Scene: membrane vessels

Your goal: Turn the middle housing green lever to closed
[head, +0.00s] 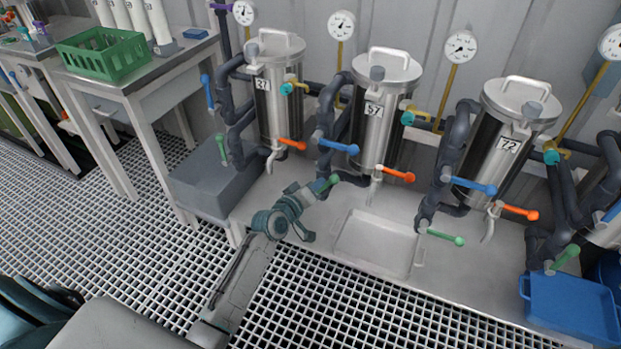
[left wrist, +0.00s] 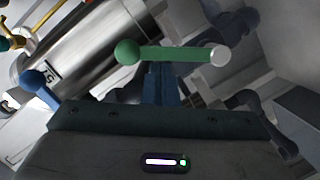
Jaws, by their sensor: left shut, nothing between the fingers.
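The middle steel housing, labelled 57 (head: 376,112), stands against the wall in the head view, and part of it shows in the left wrist view (left wrist: 95,60). Its green lever (head: 329,183) is low on the left side, its far part hidden behind my left gripper. In the left wrist view the green lever (left wrist: 170,53) lies roughly level across the picture, with a round knob at its left end. My left gripper (head: 318,188) is at the lever; its fingers (left wrist: 162,75) are together and empty, ending at or just under the lever bar. I cannot tell whether they touch it. My right gripper is not in view.
The housing also carries a blue lever (head: 340,147) and an orange lever (head: 396,174). Housings 27 (head: 278,95) and 72 (head: 500,140) stand either side with dark pipes. A shallow pale tray (head: 375,240) lies in front; a grey box (head: 215,185) sits left.

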